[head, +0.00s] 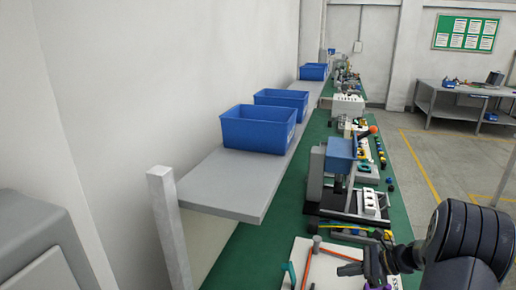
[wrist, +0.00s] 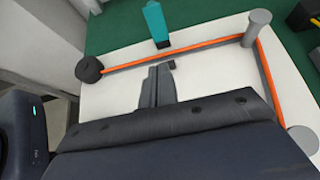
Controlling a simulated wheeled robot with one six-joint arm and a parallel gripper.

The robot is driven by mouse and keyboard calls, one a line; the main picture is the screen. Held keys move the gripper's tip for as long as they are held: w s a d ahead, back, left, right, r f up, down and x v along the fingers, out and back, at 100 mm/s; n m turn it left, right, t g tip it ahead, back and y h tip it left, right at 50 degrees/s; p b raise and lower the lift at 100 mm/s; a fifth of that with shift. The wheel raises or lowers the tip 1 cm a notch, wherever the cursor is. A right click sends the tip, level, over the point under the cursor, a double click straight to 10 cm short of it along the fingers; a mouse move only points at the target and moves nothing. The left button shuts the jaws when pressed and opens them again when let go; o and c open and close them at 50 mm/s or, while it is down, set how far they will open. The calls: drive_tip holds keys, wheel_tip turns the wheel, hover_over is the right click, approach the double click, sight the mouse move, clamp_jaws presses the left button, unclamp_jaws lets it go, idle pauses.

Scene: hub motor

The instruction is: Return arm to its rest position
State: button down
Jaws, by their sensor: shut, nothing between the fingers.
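My gripper (head: 345,269) is at the bottom right of the head view, in front of the white board, with my dark arm joint to its right. In the wrist view my gripper (wrist: 161,70) points at the white board (wrist: 112,102), its two grey fingers together and empty. An orange band (wrist: 185,50) runs between a black round post (wrist: 89,68) and grey cylinders (wrist: 259,26) on the board. My wrist housing hides the near part of the board.
A grey shelf (head: 225,190) at left holds several blue bins (head: 258,130). A grey post (head: 172,230) stands at its near end. The floor (head: 425,165) at right is open.

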drive_tip(key=shift+s+d+n+g+h, duration=0.15)
drive_tip(key=shift+s+n+g+h, duration=0.15)
drive_tip(key=shift+s+n+g, duration=1.1)
drive_tip(key=shift+w, duration=0.3)
